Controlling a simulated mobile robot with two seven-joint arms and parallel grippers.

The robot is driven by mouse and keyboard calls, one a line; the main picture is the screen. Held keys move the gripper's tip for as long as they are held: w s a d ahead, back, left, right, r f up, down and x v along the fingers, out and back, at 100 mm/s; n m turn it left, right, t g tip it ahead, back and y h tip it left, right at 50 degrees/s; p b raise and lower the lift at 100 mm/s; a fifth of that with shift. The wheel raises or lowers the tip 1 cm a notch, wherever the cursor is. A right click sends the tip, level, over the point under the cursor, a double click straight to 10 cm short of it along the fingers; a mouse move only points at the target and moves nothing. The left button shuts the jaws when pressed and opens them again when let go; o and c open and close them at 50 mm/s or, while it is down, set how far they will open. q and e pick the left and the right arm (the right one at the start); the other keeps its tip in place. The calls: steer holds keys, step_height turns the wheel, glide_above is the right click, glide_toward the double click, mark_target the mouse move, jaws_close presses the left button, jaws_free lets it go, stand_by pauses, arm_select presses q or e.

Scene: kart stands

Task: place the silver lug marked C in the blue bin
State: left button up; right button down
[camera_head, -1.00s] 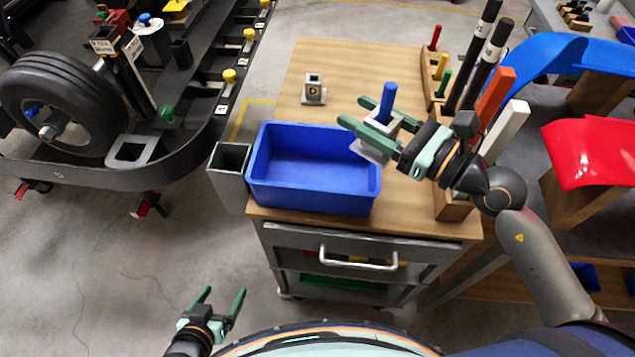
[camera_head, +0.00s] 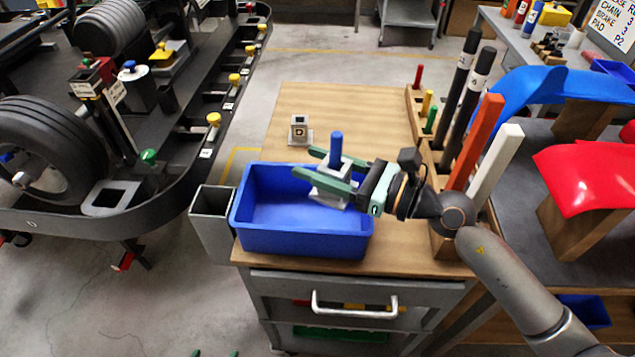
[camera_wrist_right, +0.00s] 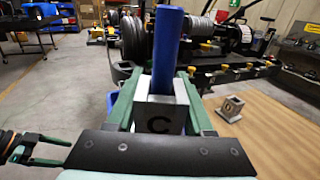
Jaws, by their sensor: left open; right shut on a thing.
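The silver lug marked C (camera_wrist_right: 160,118) is held between the green fingers of my right gripper (camera_head: 305,161). In the head view this lug (camera_head: 331,189) has a blue pin (camera_head: 336,148) standing up from it. The lug appears over the right part of the blue bin (camera_head: 305,245); the exact height above it is hard to tell. The bin stands on the wooden cart top, and its visible inside is empty. My left gripper (camera_head: 215,353) barely shows at the bottom edge, its two fingertips apart, away from the cart.
A second silver lug, marked D (camera_head: 300,131), stands on the wooden top (camera_head: 352,108) behind the bin. A grey open box (camera_head: 212,222) hangs left of the bin. A wooden rack with black, orange and white bars (camera_head: 497,163) stands right. The back of the top is mostly clear.

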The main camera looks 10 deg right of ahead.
steer(key=shift+f+b, duration=0.35)
steer(key=shift+f, duration=1.1)
steer(key=shift+f+b, duration=0.55)
steer(key=shift+f, duration=0.05)
steer(key=shift+c, duration=1.4)
jaws_free()
